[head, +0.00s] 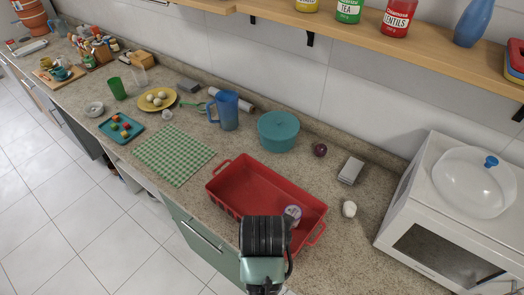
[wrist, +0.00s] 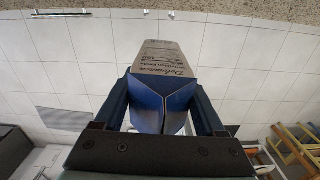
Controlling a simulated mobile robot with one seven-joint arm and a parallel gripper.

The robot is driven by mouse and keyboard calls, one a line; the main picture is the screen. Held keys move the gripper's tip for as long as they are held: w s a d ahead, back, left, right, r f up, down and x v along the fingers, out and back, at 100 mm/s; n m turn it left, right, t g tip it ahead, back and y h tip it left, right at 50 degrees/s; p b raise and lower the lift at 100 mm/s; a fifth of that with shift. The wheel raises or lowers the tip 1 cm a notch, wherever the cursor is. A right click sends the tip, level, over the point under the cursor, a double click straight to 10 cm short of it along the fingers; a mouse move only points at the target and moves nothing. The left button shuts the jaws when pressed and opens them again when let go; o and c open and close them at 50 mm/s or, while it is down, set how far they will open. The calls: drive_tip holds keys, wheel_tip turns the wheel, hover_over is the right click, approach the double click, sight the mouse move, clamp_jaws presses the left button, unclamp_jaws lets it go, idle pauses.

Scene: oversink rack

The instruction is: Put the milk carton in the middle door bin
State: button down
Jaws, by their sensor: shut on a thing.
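The milk carton (wrist: 160,65) shows in the wrist view, with a pale printed side and a blue gabled end toward the camera. My gripper (wrist: 162,106) is shut on it, one dark finger on each side of the blue end. In the wrist view the carton is over the tiled floor, clear of other things. In the head view my black wrist (head: 264,236) is in front of the counter edge and the red basin, and the carton and fingers are hidden behind it. No door bin is in view.
A red basin (head: 232,196) with a small round item (head: 293,212) lies on the counter. A teal pot (head: 279,132), blue pitcher (head: 225,110) and white microwave (head: 408,215) stand nearby. Tiled floor (head: 75,225) is open at left. Chairs (wrist: 292,148) show in the wrist view.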

drive_tip(key=m, duration=0.1)
drive_tip(key=f+m+b, duration=0.1)
drive_tip(key=m, duration=0.1)
drive_tip(key=f+m, duration=0.1)
drive_tip(key=shift+w, duration=0.25)
drive_tip(key=m+b, duration=0.1)
drive_tip(key=m, duration=0.1)
drive_tip(key=f+m+b, duration=0.1)
drive_tip(key=m, duration=0.2)
drive_tip(key=shift+s+f, duration=0.1)
drive_tip(key=m, duration=0.1)
drive_tip(key=f+m+b, duration=0.1)
drive_tip(key=m, duration=0.3)
drive_tip(key=shift+w+f, duration=0.25)
drive_tip(key=shift+f, duration=0.15)
wheel_tip(320, 180, down, 2)
drive_tip(key=m+b, duration=0.2)
drive_tip(key=m, duration=0.5)
drive_tip(key=shift+w+f, duration=0.1)
drive_tip(key=m, duration=0.1)
drive_tip(key=f+m+b, duration=0.1)
drive_tip(key=m, duration=0.1)
drive_tip(key=shift+w, duration=0.15)
drive_tip(key=m, duration=0.2)
drive_tip(key=m+b, duration=0.1)
drive_tip(key=m, duration=0.1)
drive_tip(key=shift+w+f, duration=0.1)
drive_tip(key=shift+f, duration=0.3)
